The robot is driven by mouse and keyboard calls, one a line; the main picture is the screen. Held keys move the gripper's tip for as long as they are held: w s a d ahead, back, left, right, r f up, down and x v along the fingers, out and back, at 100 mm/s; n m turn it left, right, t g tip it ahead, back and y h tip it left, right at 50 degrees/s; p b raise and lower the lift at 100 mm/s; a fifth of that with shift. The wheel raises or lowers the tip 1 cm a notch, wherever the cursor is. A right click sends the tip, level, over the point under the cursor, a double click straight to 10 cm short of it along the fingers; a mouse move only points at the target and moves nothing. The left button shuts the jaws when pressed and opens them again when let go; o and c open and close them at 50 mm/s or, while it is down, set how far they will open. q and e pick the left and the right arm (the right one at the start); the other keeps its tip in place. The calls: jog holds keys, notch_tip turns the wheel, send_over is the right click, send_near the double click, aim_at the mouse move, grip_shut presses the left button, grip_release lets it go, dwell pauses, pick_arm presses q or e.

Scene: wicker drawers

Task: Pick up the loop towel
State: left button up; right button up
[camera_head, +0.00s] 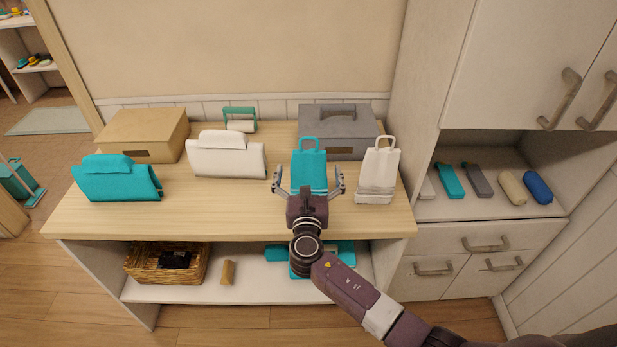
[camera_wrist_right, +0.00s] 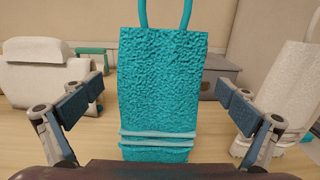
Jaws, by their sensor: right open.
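A teal towel with a loop on top (camera_head: 309,170) stands upright on the wooden tabletop, with pale stripes near its bottom. It fills the middle of the right wrist view (camera_wrist_right: 162,85). A white towel with a loop (camera_head: 378,172) stands just to its right and shows at the right edge of the wrist view (camera_wrist_right: 285,95). My right gripper (camera_head: 308,183) is open in front of the teal loop towel, one finger to each side of it. The fingers (camera_wrist_right: 160,105) appear apart from the towel. My left gripper is not in view.
The table (camera_head: 230,215) also holds a folded white towel (camera_head: 225,158), a folded teal towel (camera_head: 117,180), a wooden box (camera_head: 145,133) and a grey box (camera_head: 335,130). A wicker basket (camera_head: 140,265) sits on the lower shelf. A cabinet (camera_head: 490,240) stands to the right.

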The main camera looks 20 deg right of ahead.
jog(key=shift+c, duration=0.4)
jog(key=c, duration=1.2)
jog(key=shift+c, duration=0.2)
